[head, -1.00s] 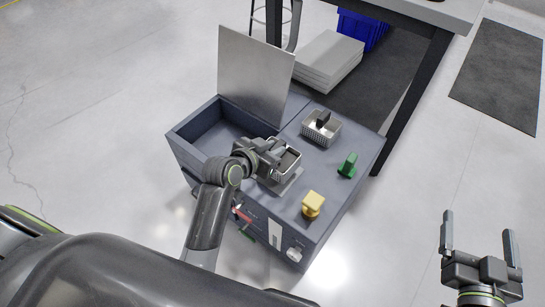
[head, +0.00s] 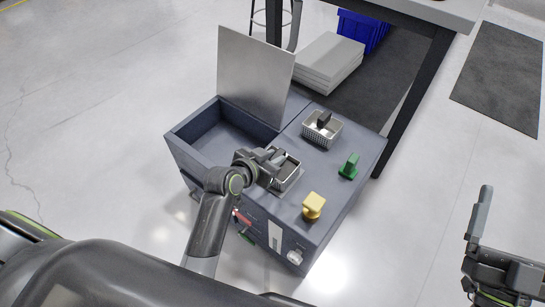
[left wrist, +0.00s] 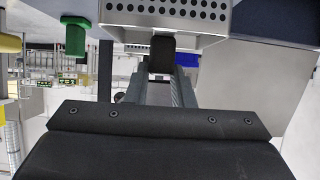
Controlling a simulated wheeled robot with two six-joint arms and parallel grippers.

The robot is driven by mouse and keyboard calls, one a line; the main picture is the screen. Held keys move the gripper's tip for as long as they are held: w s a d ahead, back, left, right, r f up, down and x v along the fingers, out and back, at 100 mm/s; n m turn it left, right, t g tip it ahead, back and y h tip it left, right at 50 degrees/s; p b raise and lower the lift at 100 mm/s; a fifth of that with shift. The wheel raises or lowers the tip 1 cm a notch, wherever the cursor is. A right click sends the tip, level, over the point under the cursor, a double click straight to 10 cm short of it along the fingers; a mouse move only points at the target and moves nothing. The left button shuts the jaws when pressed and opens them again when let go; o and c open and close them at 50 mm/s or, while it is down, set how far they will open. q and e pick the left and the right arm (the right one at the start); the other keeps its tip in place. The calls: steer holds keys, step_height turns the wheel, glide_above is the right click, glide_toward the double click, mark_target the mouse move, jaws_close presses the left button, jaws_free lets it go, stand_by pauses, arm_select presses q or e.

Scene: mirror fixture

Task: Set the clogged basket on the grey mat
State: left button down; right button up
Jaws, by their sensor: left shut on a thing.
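My left gripper (head: 272,166) is shut on the near metal basket (head: 288,177), at the front of the dark grey cabinet top. In the left wrist view, the fingers (left wrist: 162,85) close on a black handle at a perforated silver wall of the basket (left wrist: 165,14). The basket is level over the spot of the grey mat, which it mostly hides. I cannot tell whether it touches the mat. A second basket (head: 330,139) with a black handle stands at the back of the top. My right gripper (head: 500,255) is apart at the right, partly cut off.
A green knob (head: 349,167) and a yellow knob (head: 313,204) stand right of the held basket. An open basin (head: 205,120) lies to the left. An upright metal panel (head: 254,75) rises behind. A table leg (head: 412,95) stands close to the right.

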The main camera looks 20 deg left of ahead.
arm_select(q)
steer(key=shift+f, duration=0.1)
arm_select(e)
steer(key=shift+s+r, duration=0.1)
arm_select(q)
steer(key=c, duration=1.3)
jaws_free()
steer(key=shift+o, duration=0.2)
